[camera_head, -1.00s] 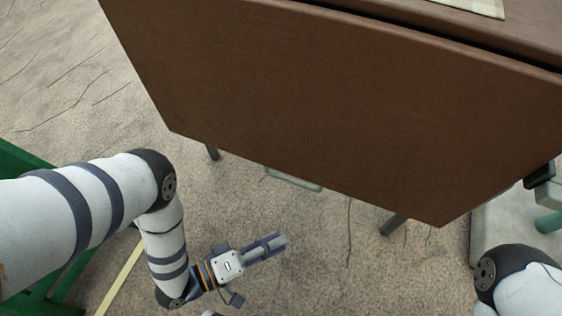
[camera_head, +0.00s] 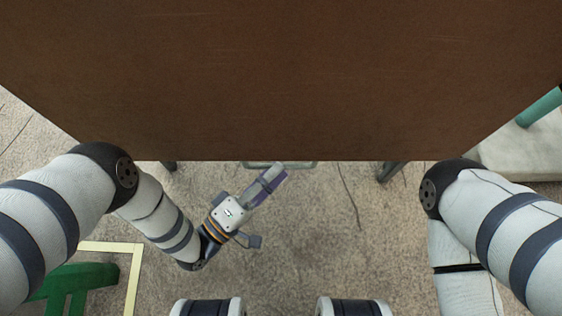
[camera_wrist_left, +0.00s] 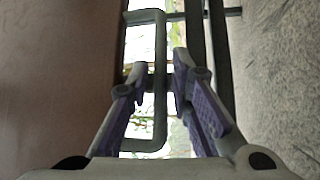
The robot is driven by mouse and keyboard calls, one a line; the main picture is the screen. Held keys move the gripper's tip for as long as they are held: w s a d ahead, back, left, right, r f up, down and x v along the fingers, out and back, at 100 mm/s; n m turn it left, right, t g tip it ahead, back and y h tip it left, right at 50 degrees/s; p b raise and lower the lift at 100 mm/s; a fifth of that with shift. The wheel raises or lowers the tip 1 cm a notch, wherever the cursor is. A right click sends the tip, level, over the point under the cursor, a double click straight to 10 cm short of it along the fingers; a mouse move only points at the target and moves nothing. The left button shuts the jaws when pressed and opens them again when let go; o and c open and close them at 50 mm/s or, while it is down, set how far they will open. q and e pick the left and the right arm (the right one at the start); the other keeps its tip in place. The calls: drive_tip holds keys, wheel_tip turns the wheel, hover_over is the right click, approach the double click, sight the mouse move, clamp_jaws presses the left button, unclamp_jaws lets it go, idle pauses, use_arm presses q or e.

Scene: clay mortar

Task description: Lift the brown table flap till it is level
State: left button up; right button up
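The brown table flap (camera_head: 280,75) fills the upper part of the head view, with its straight lower edge toward me. It also shows as a brown surface at the left of the left wrist view (camera_wrist_left: 60,80). A grey U-shaped bar (camera_wrist_left: 159,75) shows between and beyond the fingers; contact cannot be told. My right arm is at the right, but its gripper is outside the picture.
A grey bar (camera_head: 300,165) and dark legs (camera_head: 390,171) show under the flap edge. A green piece of furniture (camera_head: 75,280) stands at lower left, beside a pale floor line (camera_head: 133,275). A pale block with a teal bar (camera_head: 540,108) is at right.

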use_arm(q)
drive_tip(key=shift+b+x, duration=0.3)
drive_tip(key=shift+x, duration=1.15)
clamp_jaws()
drive_tip(key=shift+a, duration=0.1)
